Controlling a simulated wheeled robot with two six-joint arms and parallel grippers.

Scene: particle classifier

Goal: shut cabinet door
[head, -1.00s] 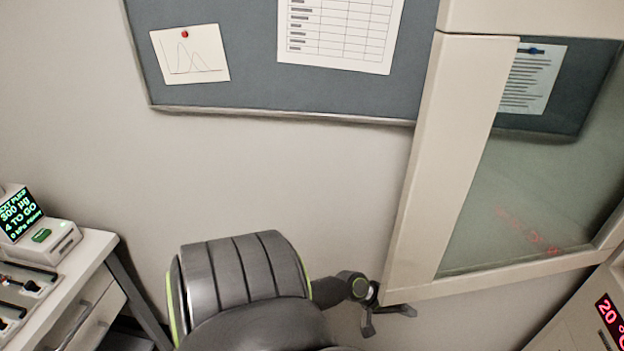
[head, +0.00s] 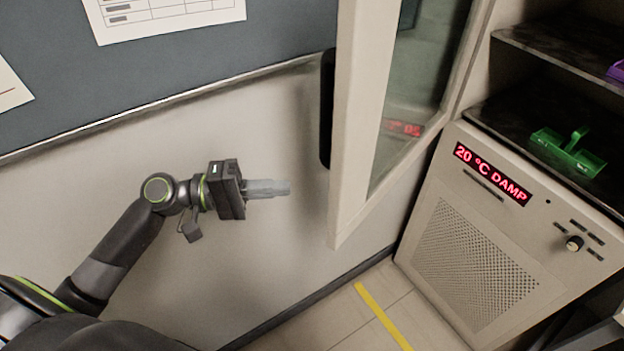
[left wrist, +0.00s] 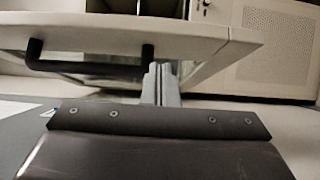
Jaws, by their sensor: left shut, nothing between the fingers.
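The cabinet door (head: 349,130), a cream frame with a glass pane, stands open in the head view, hinged towards the cabinet on the right. A dark handle (head: 326,108) shows on its left side. My left gripper (head: 288,187) is shut and empty, left of the door's lower part, with a small gap in the head view. In the left wrist view the fingers (left wrist: 160,84) point at the door (left wrist: 130,38), near one end of its black handle (left wrist: 90,68). Whether they touch it there I cannot tell. My right gripper is not in view.
The cabinet's lower unit (head: 470,260) has a red "20 °C DAMP" display and a knob. A green tray-like object (head: 568,152) lies on the dark shelf (head: 500,115) above it. A pinboard (head: 200,60) hangs on the wall. Floor with a yellow line (head: 382,315) is clear.

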